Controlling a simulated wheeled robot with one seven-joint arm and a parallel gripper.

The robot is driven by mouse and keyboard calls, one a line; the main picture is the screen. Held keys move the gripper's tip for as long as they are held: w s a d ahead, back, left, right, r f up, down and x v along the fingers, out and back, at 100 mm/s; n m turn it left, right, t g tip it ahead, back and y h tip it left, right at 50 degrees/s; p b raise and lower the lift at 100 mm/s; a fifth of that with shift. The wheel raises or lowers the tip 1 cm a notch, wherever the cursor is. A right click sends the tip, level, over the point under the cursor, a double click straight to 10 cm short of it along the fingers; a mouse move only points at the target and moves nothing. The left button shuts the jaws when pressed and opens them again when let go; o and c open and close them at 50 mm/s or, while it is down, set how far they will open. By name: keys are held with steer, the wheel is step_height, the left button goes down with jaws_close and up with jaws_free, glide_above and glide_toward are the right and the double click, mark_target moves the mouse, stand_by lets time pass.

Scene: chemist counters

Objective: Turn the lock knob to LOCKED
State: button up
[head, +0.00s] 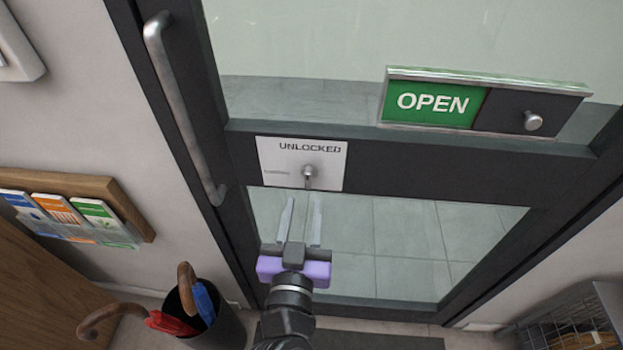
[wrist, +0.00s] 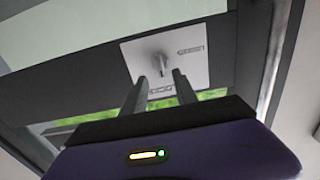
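The lock plate (head: 270,165) is a pale square on the dark door rail, with the word UNLOCKED along its top. Its small metal lock knob (head: 308,171) has a stub pointing down. My gripper (head: 304,203) is open and empty, its two fingers pointing up toward the knob from just below. In the wrist view the plate (wrist: 195,60) appears turned over, and the knob (wrist: 158,64) shows just beyond and between my fingertips (wrist: 160,77). I see no contact between the fingers and the knob; the exact depth gap cannot be told.
A green OPEN sign (head: 432,103) with a slider knob (head: 533,121) is on the door at upper right. A vertical door handle (head: 180,105) stands left of the plate. A bin with umbrellas (head: 225,325), a leaflet rack (head: 90,195) and a wire basket (head: 575,325) are lower down.

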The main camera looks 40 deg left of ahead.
mark_target(308, 182)
steer(key=p+x, duration=0.1)
steer(key=x, duration=0.6)
jaws_close()
